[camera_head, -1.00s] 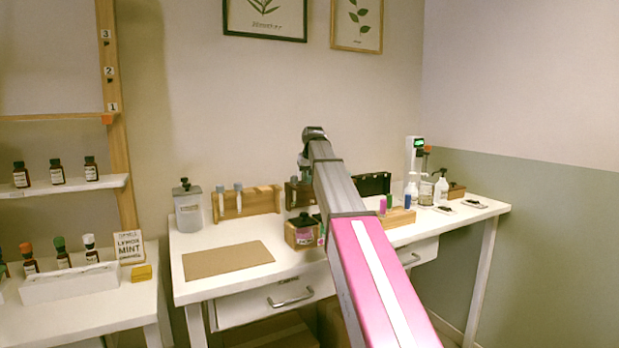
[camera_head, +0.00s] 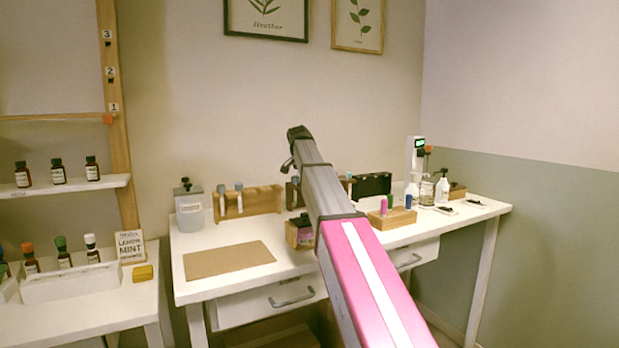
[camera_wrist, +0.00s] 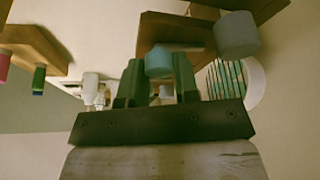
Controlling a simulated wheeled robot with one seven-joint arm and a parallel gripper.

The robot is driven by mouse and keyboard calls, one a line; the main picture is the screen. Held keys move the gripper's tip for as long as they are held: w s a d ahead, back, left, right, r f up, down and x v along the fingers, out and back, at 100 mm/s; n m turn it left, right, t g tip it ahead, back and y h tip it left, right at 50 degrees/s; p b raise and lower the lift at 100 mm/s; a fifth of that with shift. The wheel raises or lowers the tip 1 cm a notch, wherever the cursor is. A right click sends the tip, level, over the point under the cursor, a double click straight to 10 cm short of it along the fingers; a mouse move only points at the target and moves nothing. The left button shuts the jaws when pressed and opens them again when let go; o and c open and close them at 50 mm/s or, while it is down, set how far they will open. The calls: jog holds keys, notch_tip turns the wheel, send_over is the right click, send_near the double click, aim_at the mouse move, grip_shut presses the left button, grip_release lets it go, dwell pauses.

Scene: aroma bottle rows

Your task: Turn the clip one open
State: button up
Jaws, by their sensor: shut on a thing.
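My gripper (camera_wrist: 158,85) is shut on a light blue round-ended piece (camera_wrist: 158,62), which sits between its two dark green fingers in the wrist view. The piece is at a wooden rack (camera_wrist: 168,30). A second pale blue piece (camera_wrist: 237,35) stands on that rack, to the right of the fingers. No label shows which piece is clip one. In the head view my arm hides my gripper and most of the middle rack; a blue tip (camera_head: 348,175) shows just right of the arm. The left rack (camera_head: 262,200) holds two similar pieces.
A wooden box with a dark bottle (camera_head: 300,236) stands beside my arm at the desk front. A block with pink and blue caps (camera_head: 392,217) is to its right. A brown mat (camera_head: 229,258) lies at left. Pump bottles stand at the right.

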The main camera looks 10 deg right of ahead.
jog(key=shift+m, duration=0.8)
jog(key=shift+g+h, duration=0.3)
jog(key=o, duration=0.9)
jog(key=shift+a+r, duration=0.1)
jog(key=v, duration=1)
jog(key=shift+s+r, duration=0.1)
jog(key=shift+r, duration=0.2)
